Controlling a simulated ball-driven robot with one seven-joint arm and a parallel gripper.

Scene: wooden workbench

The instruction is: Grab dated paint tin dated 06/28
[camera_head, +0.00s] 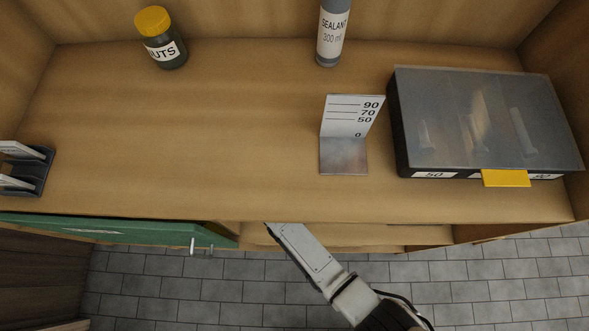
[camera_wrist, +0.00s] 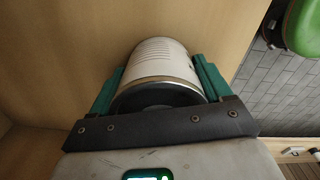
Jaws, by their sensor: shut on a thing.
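In the wrist view, a white tin (camera_wrist: 160,62) with a metal rim and a dark end facing me sits between the two green fingers of my gripper (camera_wrist: 160,88). The fingers are shut on its sides. A wooden surface lies behind the tin. No date can be read on the part of the tin that shows. In the head view, my arm reaches below the bench's front edge, and my gripper and the tin are hidden there.
On the bench top stand a jar labelled "UTS" (camera_head: 162,38), a sealant tube (camera_head: 332,35), a metal gauge plate (camera_head: 350,117) and a lidded organizer case (camera_head: 485,115) with a yellow tab. A dark holder (camera_head: 40,172) is at left. A green drawer front (camera_head: 120,231) projects at front left.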

